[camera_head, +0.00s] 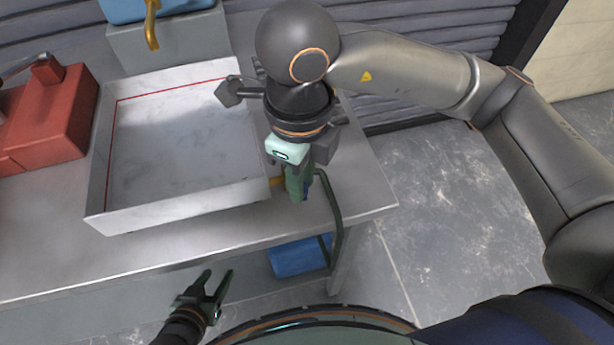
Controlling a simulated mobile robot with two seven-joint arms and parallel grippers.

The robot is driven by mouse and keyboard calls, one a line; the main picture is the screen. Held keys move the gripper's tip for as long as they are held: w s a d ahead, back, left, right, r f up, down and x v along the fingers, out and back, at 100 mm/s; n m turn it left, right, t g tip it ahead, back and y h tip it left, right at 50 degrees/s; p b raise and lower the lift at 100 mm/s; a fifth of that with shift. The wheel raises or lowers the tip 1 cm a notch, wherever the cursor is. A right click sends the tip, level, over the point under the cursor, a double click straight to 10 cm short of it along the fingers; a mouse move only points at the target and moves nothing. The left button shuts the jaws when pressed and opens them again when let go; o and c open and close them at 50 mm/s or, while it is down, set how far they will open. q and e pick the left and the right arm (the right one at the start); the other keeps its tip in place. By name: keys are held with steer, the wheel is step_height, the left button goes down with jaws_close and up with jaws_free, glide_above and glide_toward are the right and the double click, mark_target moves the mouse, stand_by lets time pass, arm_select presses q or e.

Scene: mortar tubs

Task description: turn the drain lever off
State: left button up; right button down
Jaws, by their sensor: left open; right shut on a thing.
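The pale metal tub (160,213) with a red line around its inside sits on the bench. A small brass drain fitting (277,181) sticks out at its front right corner. My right gripper (299,196) points down beside this fitting and is shut. A sliver of blue, seemingly the drain lever (305,190), shows at its fingertips; the rest of the lever is hidden by the gripper, so its angle cannot be told. My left gripper (217,276) is open and empty, low in front of the bench and away from the tub.
A dark green pipe (337,215) bends down over the bench edge beside my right gripper. A blue container (297,257) stands below it. A red box (50,115) and a grey block (180,42) with a brass tap (151,27) stand left and behind. The bench's front strip (130,254) is clear.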

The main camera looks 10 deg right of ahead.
arm_select(q)
steer(key=shift+w+d, duration=0.15)
arm_select(e)
steer(key=shift+a+m, duration=0.15)
steer(key=shift+m, duration=0.15)
steer(key=c, duration=1)
jaws_free()
arm_select(q)
steer(key=shift+s+f, duration=0.2)
steer(key=shift+s, duration=0.05)
arm_select(e)
steer(key=shift+o, duration=1.3)
steer(key=shift+r, duration=0.1)
arm_select(q)
steer(key=shift+s+a+r+p, duration=0.2)
steer(key=shift+a+r+p, duration=0.15)
steer(key=shift+a+p, duration=0.25)
arm_select(e)
step_height(320, 180, up, 12)
steer(key=shift+r, duration=0.2)
arm_select(q)
steer(key=shift+d+r, duration=0.1)
steer(key=shift+d, duration=0.05)
arm_select(e)
steer(key=shift+s, duration=0.15)
